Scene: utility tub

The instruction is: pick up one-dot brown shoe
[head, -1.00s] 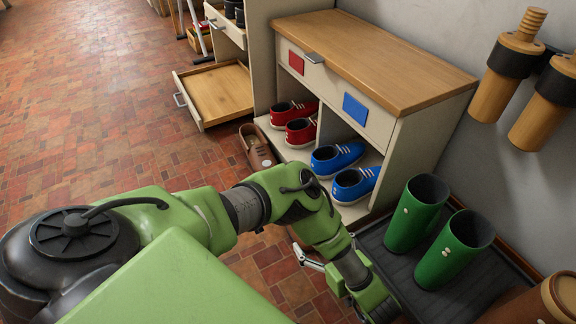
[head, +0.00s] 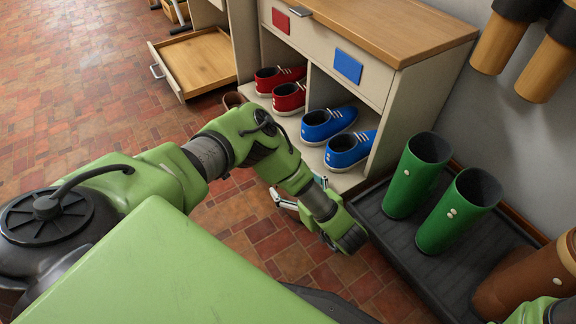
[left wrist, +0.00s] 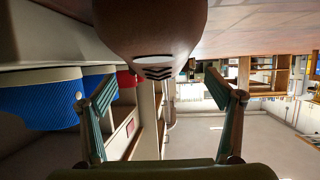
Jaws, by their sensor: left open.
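A brown shoe (left wrist: 152,28) fills the top middle of the left wrist view, close to the camera, with a pale patch and dark bars on it. Its dot marking cannot be read. In the head view only a sliver of a brown shoe (head: 233,99) shows by the shelf; my arm hides the rest. My left gripper (head: 299,190) is open, low beside the shelf front. In the left wrist view its fingers (left wrist: 162,94) stand wide apart, with the shoe's lower end between and above them. I cannot tell whether they touch it. My right gripper is out of view.
Blue shoes (head: 338,137) and red shoes (head: 282,88) stand in the shelf unit (head: 407,127) next to the gripper. Green boots (head: 437,199) and a brown boot (head: 530,280) are on the dark tray (head: 408,248). An open drawer (head: 196,62) juts out behind. Tiled floor at left is clear.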

